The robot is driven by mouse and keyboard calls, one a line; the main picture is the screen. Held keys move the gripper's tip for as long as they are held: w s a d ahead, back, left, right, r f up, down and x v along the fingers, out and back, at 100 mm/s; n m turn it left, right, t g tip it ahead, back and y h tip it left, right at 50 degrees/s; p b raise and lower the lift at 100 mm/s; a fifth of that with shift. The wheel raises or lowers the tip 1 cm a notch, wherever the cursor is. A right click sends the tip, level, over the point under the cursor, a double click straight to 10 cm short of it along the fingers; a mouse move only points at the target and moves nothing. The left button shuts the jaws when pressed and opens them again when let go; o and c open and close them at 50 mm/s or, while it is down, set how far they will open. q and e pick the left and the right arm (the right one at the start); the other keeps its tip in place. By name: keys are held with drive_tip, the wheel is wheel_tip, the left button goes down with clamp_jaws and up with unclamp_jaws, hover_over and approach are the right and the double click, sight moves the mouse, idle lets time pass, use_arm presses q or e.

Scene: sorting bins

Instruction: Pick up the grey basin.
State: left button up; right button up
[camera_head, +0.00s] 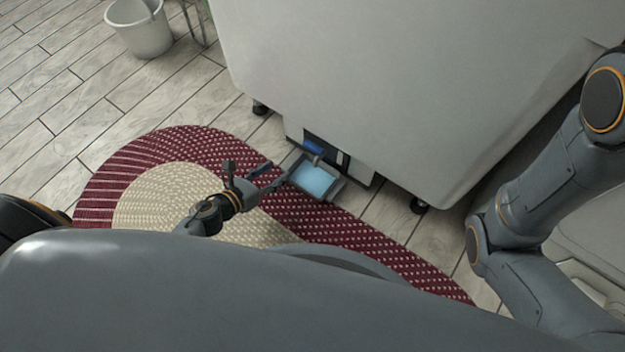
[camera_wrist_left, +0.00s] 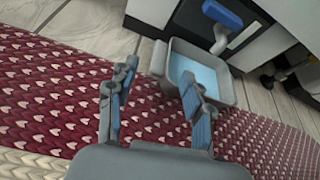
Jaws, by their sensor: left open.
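The grey basin (camera_head: 337,189) is a small rectangular tub with light blue liquid in it. It sits low at the foot of the large white machine, below a blue-handled tap (camera_head: 314,148). The basin also shows in the left wrist view (camera_wrist_left: 228,88), upper right of centre, partly covered by one finger. My left gripper (camera_head: 252,173) is open and empty, just left of the basin in the head view, with one fingertip by its near left edge. Whether that finger touches it I cannot tell. The left gripper's fingers (camera_wrist_left: 158,76) are spread in the wrist view. My right gripper is out of view.
The white machine (camera_head: 400,90) overhangs the basin and stands on dark feet. A red and beige rug (camera_head: 140,170) lies under the left gripper. A white bucket (camera_head: 145,35) stands at the upper left. The plank floor at left is clear.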

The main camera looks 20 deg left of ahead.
sight(292, 161)
use_arm(q)
drive_tip(key=shift+x, duration=0.85)
drive_tip(key=b+x, duration=0.2)
drive_tip(key=x, duration=0.2)
drive_tip(key=shift+f, duration=0.15)
drive_tip(key=shift+w+d+f+b, duration=0.15)
drive_tip(key=shift+w+d+b, duration=0.15)
drive_tip(key=shift+w, duration=0.2)
clamp_jaws()
